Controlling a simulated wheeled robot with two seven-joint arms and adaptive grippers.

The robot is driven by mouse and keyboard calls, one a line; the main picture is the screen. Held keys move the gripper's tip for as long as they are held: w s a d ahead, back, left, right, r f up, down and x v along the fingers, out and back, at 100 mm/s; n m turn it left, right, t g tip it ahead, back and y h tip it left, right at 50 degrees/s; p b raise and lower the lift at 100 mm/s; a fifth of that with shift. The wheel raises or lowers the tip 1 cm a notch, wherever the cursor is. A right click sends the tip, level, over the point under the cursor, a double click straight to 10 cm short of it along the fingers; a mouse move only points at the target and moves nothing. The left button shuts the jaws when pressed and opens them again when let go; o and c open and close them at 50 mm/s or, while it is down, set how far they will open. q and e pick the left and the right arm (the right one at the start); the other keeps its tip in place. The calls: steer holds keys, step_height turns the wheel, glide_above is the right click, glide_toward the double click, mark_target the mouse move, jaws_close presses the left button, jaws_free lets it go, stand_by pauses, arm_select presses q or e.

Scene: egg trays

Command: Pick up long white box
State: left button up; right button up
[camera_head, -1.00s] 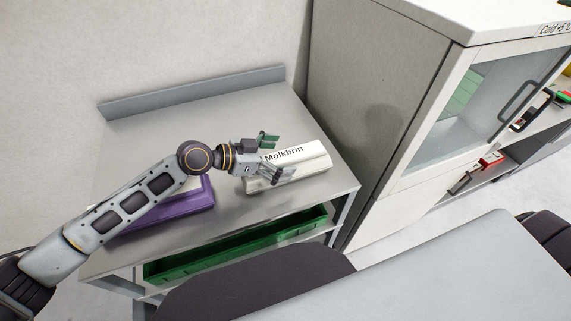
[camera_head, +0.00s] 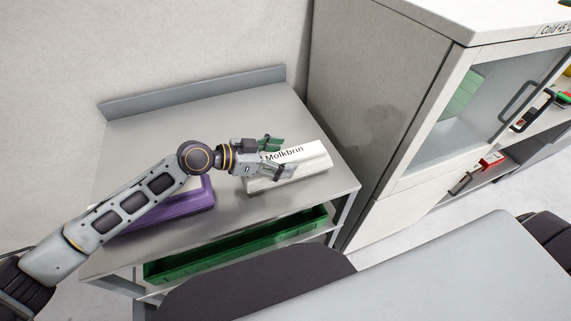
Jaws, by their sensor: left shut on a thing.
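A long white box (camera_head: 305,161) with dark lettering "Molkbrin" lies on the grey metal table (camera_head: 226,108), near its right side. My left gripper (camera_head: 274,157) reaches over the box's left part, with one finger along its far side and one along its near side. The gripper is shut on the box. The box still appears to lie on the table top. My gripper hides part of the box's left end. My right gripper does not show.
A green tray (camera_head: 240,243) sits on the shelf below. A tall cabinet (camera_head: 375,90) stands close on the right. The table's back is clear.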

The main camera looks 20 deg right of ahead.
mark_target(282, 157)
arm_select(q)
steer(key=shift+r, duration=0.25)
steer(key=shift+r, duration=4.85)
steer(key=shift+r, duration=0.15)
